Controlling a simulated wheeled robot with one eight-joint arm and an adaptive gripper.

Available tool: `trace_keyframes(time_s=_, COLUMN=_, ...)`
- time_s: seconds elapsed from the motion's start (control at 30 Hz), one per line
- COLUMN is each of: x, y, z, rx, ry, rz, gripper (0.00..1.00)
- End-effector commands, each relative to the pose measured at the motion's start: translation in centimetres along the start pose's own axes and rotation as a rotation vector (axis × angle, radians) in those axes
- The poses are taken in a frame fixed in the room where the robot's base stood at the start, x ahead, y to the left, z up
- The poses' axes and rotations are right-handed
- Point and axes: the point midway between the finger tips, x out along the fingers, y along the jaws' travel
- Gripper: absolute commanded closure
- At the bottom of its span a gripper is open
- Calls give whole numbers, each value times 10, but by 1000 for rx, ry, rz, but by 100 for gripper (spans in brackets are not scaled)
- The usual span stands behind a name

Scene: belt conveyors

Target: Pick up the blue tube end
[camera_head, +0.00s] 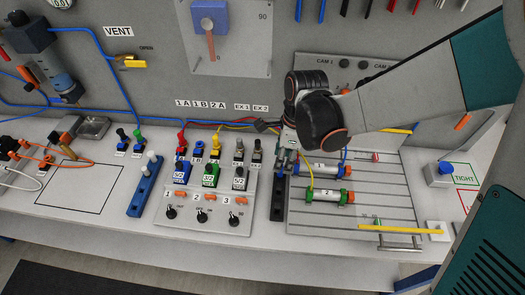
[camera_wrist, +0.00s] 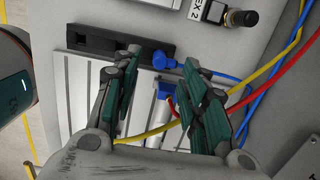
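The blue tube end (camera_wrist: 165,62) is a small blue fitting with a blue tube running off to the right in the wrist view. It lies at the edge of a black slotted rail (camera_wrist: 100,42). My gripper (camera_wrist: 162,58) is open, with its two green-padded fingers on either side of the blue fitting. I cannot tell whether either finger touches it. In the head view my gripper (camera_head: 284,160) is low over the top of the black rail (camera_head: 278,197), partly hidden by my arm. The blue tube end cannot be made out there.
A cylinder with blue ends (camera_head: 322,171) and one with green ends (camera_head: 325,196) lie on the grooved plate (camera_head: 375,215), right of the rail. Yellow tube (camera_wrist: 145,132) and red tube (camera_wrist: 285,75) run close to the fingers. A valve panel (camera_head: 237,217) stands to the left.

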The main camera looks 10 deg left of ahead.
Motion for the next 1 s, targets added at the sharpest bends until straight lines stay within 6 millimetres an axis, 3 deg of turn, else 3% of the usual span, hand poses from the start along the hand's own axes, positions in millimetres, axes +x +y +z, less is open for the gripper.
trace_keyframes(time_s=0.03, x=8, y=0, z=0, rx=-1, ry=0, rz=0, gripper=60)
trace_keyframes(time_s=0.27, x=19, y=0, z=-1, rx=0, ry=0, rz=0, gripper=60)
trace_keyframes(time_s=0.6, x=62, y=-1, z=-3, rx=0, ry=0, rz=0, gripper=60)
trace_keyframes(time_s=0.87, x=62, y=-1, z=-2, rx=1, ry=0, rz=0, gripper=60)
trace_keyframes(time_s=1.0, x=62, y=-1, z=-2, rx=1, ry=0, rz=0, gripper=92)
